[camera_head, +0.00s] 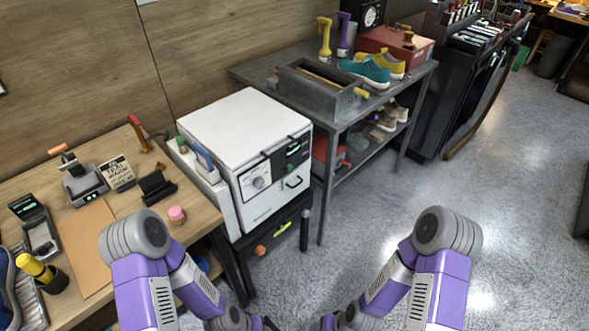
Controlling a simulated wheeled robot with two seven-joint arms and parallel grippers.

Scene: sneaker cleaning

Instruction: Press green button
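A white boxy machine (236,126) stands in the middle, between the wooden table and the grey metal table. Its front has a dark panel (279,161) with small green marks (293,150), a round dial (258,182) and a dark handle. Which green mark is a button is too small to tell. My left gripper (269,323) and my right gripper (328,322) show only as dark parts at the bottom edge, mostly cut off. Both are low, in front of the machine and well apart from its panel. Their fingers cannot be made out clearly.
A wooden table (200,213) with small devices and a pink cylinder (177,215) is at left. The grey metal table (262,78) at the back holds a teal shoe (365,71), a yellow shoe, spray bottles and a red toolbox (394,44). The floor (400,200) at right is clear.

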